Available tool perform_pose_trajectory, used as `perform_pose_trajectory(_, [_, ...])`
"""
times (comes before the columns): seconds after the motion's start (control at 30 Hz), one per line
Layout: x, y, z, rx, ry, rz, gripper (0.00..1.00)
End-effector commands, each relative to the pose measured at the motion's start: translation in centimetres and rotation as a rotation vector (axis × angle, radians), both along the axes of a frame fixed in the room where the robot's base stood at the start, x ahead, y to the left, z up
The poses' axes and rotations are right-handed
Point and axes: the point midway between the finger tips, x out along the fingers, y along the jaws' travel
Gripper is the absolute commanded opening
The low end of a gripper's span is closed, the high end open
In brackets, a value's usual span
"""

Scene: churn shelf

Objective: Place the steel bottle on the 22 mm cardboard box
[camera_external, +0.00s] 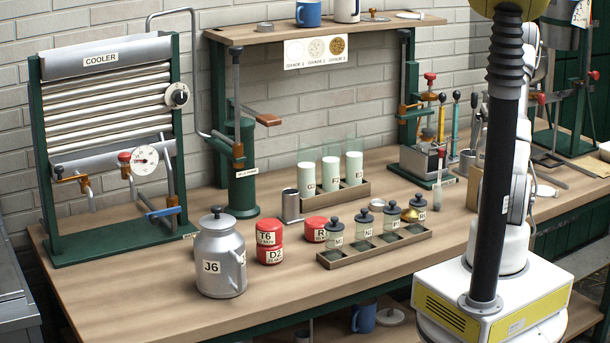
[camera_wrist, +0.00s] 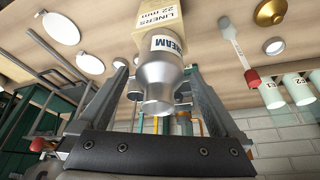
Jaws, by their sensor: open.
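The steel bottle (camera_wrist: 158,78), labelled "CREAM", stands on the cardboard box (camera_wrist: 160,15) marked "LINERS 22 mm" in the wrist view, which looks upside down. The bottle's base meets the box, and its mouth points toward my wrist. My gripper (camera_wrist: 161,88) is open, with one finger on each side of the bottle. A gap shows by the left finger; the right finger is close to the bottle, and I cannot tell if it touches. In the external view my black column and arm hide the gripper and the bottle.
A steel can marked J6 (camera_external: 220,258), red tins (camera_external: 268,245) and a wooden tray of jars (camera_external: 378,250) stand on the bench. A brass dome (camera_wrist: 271,12) and a red-tipped dropper (camera_wrist: 240,55) are near the box. The bench's front left is clear.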

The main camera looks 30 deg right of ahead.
Motion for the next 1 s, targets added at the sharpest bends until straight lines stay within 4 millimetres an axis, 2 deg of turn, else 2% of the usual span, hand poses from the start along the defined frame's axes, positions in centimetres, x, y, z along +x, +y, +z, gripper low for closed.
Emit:
perform_pose_trajectory(0.03, [-0.4,0.1,1.2,-0.003,-0.002,-0.001,0.99])
perform_pose_trajectory(0.2, [-1.7,0.6,4.3,-0.003,-0.002,-0.002,0.99])
perform_pose_trajectory(0.4, [-2.5,1.0,6.5,0.0,0.0,-0.001,0.99])
perform_pose_trajectory(1.0, [-2.7,1.1,6.9,0.001,0.001,-0.001,0.99])
